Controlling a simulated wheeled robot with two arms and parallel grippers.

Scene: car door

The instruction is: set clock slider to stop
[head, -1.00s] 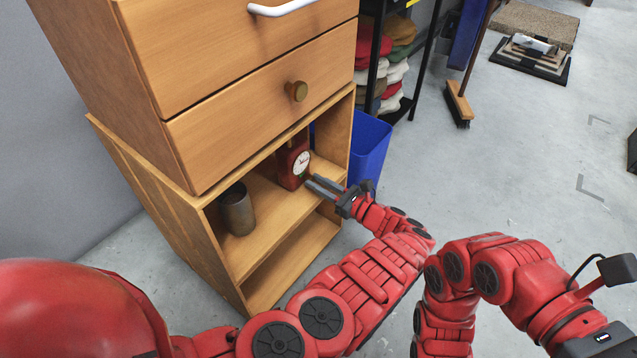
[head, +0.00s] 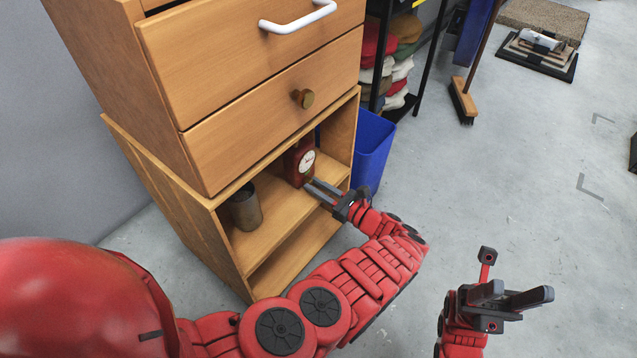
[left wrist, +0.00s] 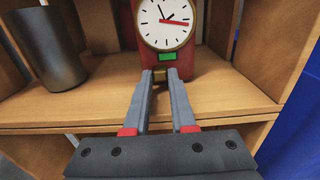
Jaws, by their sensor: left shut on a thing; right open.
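The red clock (head: 300,163) with a round white face stands upright on the upper shelf of the wooden cabinet. In the left wrist view the clock (left wrist: 194,62) shows a green patch low on its front, with a small brownish slider (left wrist: 160,74) just below. My left gripper (left wrist: 166,73) reaches in from the front, its fingertips on either side of this slider and shut on it. It also shows in the head view (head: 310,185). The slider's exact position is partly hidden by the fingers. My right gripper (head: 518,292) is open and empty over the floor at the lower right.
A dark metal cup (head: 245,207) stands on the shelf left of the clock. Drawers (head: 250,75) hang above the shelf opening. A blue bin (head: 372,150) stands right of the cabinet. The floor at right is mostly clear.

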